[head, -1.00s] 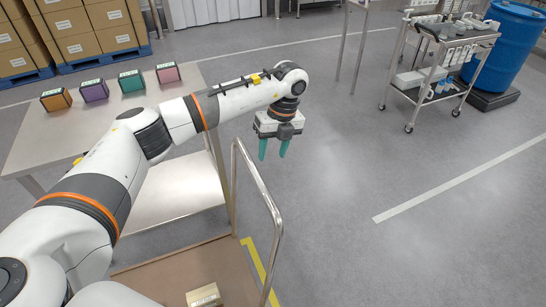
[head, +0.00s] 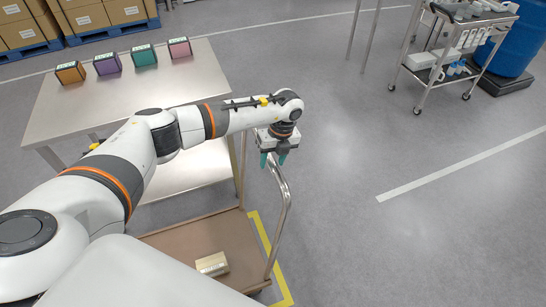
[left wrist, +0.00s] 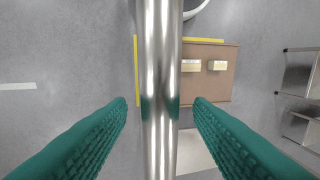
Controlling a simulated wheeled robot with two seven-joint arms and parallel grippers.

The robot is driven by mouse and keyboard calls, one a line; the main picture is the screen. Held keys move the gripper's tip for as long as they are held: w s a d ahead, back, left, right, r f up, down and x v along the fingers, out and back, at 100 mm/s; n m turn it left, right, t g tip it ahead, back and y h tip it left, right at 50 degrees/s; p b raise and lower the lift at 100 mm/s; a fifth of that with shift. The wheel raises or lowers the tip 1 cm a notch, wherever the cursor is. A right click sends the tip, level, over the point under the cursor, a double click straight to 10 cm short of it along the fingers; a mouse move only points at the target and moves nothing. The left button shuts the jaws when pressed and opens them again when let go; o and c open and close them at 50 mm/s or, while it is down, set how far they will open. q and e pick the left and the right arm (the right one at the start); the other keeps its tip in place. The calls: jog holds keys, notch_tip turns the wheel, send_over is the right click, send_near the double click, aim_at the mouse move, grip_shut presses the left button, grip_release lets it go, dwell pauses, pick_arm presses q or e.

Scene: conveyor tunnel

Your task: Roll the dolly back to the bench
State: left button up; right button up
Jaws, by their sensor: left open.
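The dolly has a brown deck (head: 190,238) and a bent metal handle (head: 286,200). It stands at the bottom centre of the head view, beside the bench (head: 190,85), a pale metal table. The dolly's deck also shows in the left wrist view (left wrist: 214,54). My left gripper (head: 273,160) is at the top of the handle. In the left wrist view its green fingers (left wrist: 160,103) are open on either side of the handle bar (left wrist: 160,60), with gaps visible between bar and fingers. My right gripper is not in view.
A small box (head: 212,264) lies on the deck; the left wrist view shows two. Yellow tape (head: 279,283) marks the floor beside the dolly. Coloured boxes stand on the bench's far side. A cart (head: 440,75) and blue barrel (head: 515,45) are at the upper right. Floor right of the dolly is clear.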

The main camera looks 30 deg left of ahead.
pick_arm(q)
grip_shut()
jog(key=shift+w+r, duration=0.1)
dwell(1.2)
